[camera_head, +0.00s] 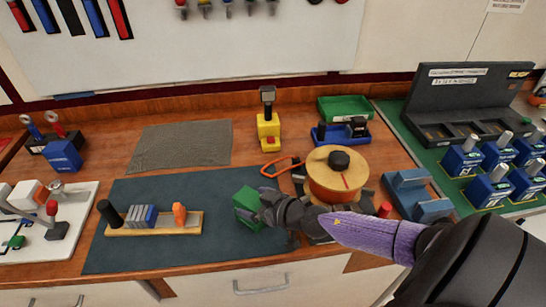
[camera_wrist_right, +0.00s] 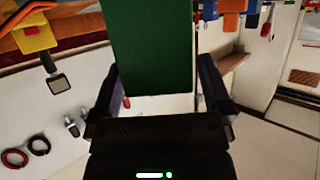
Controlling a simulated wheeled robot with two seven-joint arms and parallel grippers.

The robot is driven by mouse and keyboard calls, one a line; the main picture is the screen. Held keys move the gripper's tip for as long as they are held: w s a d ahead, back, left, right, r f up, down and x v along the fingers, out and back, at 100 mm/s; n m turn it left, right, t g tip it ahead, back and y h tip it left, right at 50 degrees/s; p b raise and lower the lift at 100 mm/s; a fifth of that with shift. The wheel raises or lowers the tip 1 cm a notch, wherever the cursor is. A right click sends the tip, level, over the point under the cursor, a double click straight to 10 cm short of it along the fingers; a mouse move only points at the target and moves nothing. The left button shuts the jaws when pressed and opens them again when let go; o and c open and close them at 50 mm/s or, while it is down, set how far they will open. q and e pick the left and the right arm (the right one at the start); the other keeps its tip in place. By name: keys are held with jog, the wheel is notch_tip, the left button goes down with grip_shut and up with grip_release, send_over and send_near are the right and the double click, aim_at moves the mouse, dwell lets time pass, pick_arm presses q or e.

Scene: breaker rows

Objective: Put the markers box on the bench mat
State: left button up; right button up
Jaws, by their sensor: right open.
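The green box (camera_head: 247,208), which I take for the markers box, appears at the right part of the dark teal bench mat (camera_head: 160,246). I cannot tell for sure whether it rests flat on the mat. My right gripper (camera_head: 264,207) is at the right side of the box and partly hides it. In the right wrist view the green box (camera_wrist_right: 152,45) stands between the two open fingers, with a gap on each side. My left gripper is not in view.
A wooden holder (camera_head: 150,232) with several upright pieces stands on the mat's left part. A wire spool (camera_head: 337,172) and orange-handled pliers (camera_head: 280,166) are just beyond my right gripper. A blue-grey vise-like block (camera_head: 415,195) is to the right. The mat's front middle is clear.

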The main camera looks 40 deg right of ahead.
jog(key=v, duration=1)
